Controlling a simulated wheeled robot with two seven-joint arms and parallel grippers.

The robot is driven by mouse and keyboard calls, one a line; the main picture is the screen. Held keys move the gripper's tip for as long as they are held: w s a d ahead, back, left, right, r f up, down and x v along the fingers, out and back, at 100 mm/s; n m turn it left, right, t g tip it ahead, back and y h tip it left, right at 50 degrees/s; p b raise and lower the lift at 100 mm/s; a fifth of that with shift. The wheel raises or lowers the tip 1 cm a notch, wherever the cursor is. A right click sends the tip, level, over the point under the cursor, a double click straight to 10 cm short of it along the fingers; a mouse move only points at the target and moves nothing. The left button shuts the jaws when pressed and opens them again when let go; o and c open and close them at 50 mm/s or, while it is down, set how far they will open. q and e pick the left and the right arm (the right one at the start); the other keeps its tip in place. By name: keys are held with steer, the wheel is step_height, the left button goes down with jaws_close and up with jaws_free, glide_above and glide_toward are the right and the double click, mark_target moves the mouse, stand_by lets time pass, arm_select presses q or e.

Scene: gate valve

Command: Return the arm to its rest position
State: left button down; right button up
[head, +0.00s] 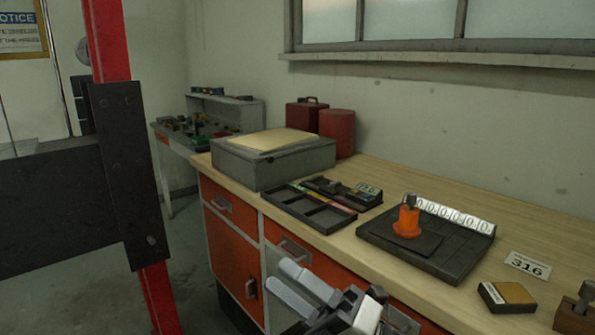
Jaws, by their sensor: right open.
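My right gripper (281,277) shows at the bottom middle of the head view, with its two pale grey fingers apart and nothing visible between them. It is in front of the workbench (465,205), by the orange drawers. An orange part with a grey top (408,220) stands upright on a dark mat (450,258) on the bench, well apart from the gripper. My left gripper is not in view.
A dark divided tray (308,212) lies left of the mat. A grey box (273,163) and red containers (337,130) stand farther back. A "316" card (527,264) and a small dark-and-yellow box (507,296) lie at right. A red post (108,40) rises at left.

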steer(key=w+d+f+m+t+h, duration=0.1)
steer(key=d+f+m+t+h, duration=0.3)
steer(key=m, duration=0.4)
steer(key=d+f+m+t+h, duration=0.25)
steer(key=f+m+h, duration=0.25)
steer(key=f+m, duration=0.25)
steer(key=s+d+f+m+g+h, duration=0.3)
steer(key=s+f+m, duration=0.4)
steer(key=f, duration=0.3)
steer(key=s+d+f+m+g+h, duration=0.3)
steer(key=s+d+f+m+h, duration=0.3)
steer(key=f+m, duration=0.3)
step_height(320, 180, down, 3)
steer(key=shift+s+r+h, duration=0.2)
steer(key=shift+s+h, duration=0.2)
steer(key=shift+s, duration=0.1)
steer(key=shift+d, duration=0.1)
